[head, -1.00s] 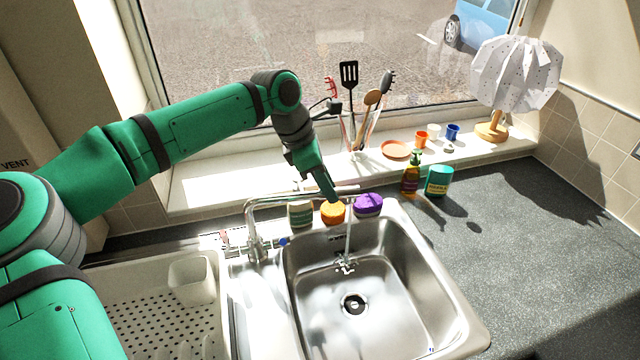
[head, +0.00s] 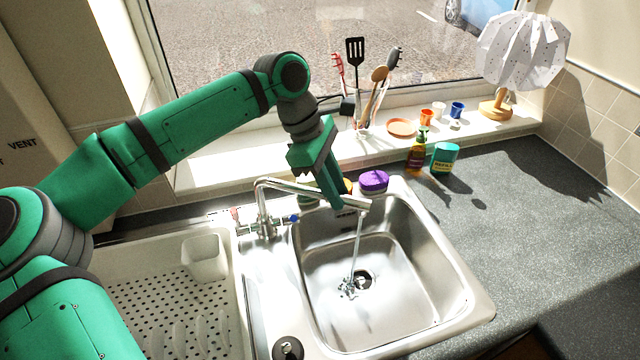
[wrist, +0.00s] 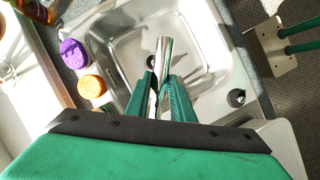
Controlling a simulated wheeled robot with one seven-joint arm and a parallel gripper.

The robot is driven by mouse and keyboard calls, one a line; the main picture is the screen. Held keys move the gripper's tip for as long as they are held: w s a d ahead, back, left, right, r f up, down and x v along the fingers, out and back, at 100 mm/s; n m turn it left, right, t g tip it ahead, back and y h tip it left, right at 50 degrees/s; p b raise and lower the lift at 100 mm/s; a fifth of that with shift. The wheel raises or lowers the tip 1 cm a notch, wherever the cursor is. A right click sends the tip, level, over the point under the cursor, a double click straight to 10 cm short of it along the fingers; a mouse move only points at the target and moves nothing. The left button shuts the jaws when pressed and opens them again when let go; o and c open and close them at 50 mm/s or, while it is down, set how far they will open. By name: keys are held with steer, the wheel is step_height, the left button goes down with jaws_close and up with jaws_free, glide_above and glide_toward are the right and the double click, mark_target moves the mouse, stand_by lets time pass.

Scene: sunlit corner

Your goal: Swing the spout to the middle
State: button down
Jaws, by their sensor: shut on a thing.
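The chrome spout (head: 300,188) reaches from the tap base (head: 266,228) out over the sink basin (head: 420,262). Water runs from its tip and lands at the drain (head: 364,280), a little on its near-left side. My gripper (head: 341,204) is shut on the spout close to its outlet end. In the wrist view the spout (wrist: 163,58) shows between the two green fingers of my gripper (wrist: 163,88). The fingers hide part of the spout there.
A purple sponge (head: 373,180) and an orange item (wrist: 91,87) sit along the sink's back rim. A soap bottle (head: 416,155) and a teal-lidded tub (head: 445,157) stand on the counter. A drainer (head: 165,290) lies left. A black plug (head: 288,348) is near the front.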

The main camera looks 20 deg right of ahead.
steer(key=shift+s+a, duration=0.1)
steer(key=shift+a, duration=0.05)
stand_by(0.3)
steer(key=c, duration=1.5)
jaws_free()
steer(key=shift+c, duration=0.2)
steer(key=v, duration=1)
steer(key=shift+r, duration=0.4)
steer(key=shift+w, duration=0.2)
steer(key=shift+a, duration=0.2)
